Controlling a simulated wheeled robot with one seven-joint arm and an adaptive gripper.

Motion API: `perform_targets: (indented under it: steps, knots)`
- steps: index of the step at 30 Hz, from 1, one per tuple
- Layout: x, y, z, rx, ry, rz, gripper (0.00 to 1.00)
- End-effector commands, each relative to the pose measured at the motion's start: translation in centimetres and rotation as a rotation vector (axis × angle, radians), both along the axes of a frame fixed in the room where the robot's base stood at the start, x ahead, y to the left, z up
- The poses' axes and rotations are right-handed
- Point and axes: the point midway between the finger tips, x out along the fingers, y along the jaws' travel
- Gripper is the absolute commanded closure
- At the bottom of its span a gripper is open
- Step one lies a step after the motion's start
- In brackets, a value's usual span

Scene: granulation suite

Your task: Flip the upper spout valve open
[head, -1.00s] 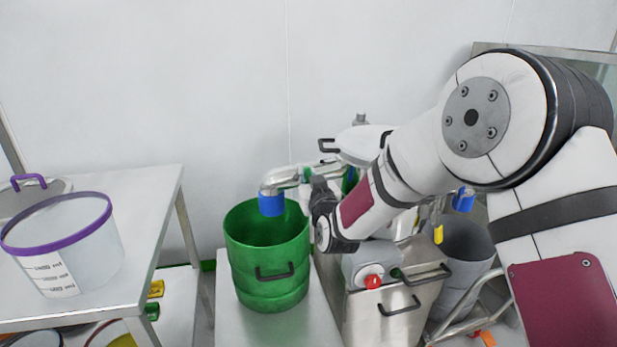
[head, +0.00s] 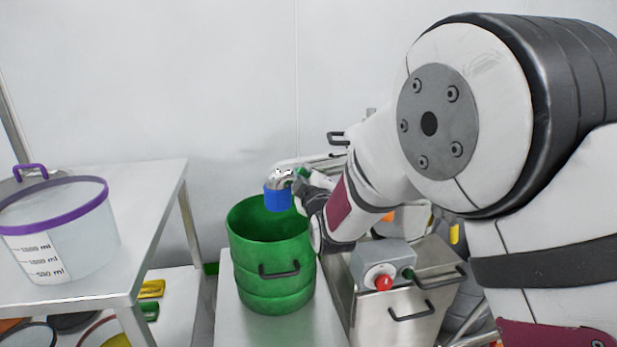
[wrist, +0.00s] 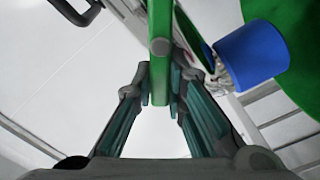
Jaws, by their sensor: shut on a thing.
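The upper spout valve shows in the wrist view as a green lever (wrist: 160,62) running between my fingers. My gripper (wrist: 160,85) is shut on this green lever, with a fingertip on each side of it. In the head view my gripper (head: 302,183) is at the metal spout pipe (head: 285,174), above the green bucket's right rim. The blue spout end (head: 278,197) hangs over the bucket; it also shows in the wrist view (wrist: 253,53), right of the lever. In the head view the lever is mostly hidden by my gripper.
The green bucket (head: 270,275) stands open on a steel stand. A steel machine with a red button (head: 383,283) and black handles stands to its right. A clear tub with a purple rim (head: 60,245) sits on the left table (head: 150,200). A black handle (head: 337,138) stands behind the spout.

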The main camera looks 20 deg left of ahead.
Motion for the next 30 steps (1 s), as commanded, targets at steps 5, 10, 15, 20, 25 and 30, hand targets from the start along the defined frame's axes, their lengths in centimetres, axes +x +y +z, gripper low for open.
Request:
perform_targets:
  steps: [5,10,15,20,25,30]
  knots:
    - [-0.2,0.3,-0.7,-0.138,-0.092,0.003,1.00]
    - [-0.3,0.5,-1.2,-0.263,-0.174,0.002,1.00]
    - [-0.4,0.6,-1.5,-0.366,-0.244,0.002,1.00]
    - [-0.4,0.6,-1.8,-0.439,-0.292,0.002,1.00]
    - [-0.4,0.5,-2.0,-0.486,-0.323,0.001,1.00]
    - [-0.4,0.5,-2.0,-0.510,-0.339,0.001,1.00]
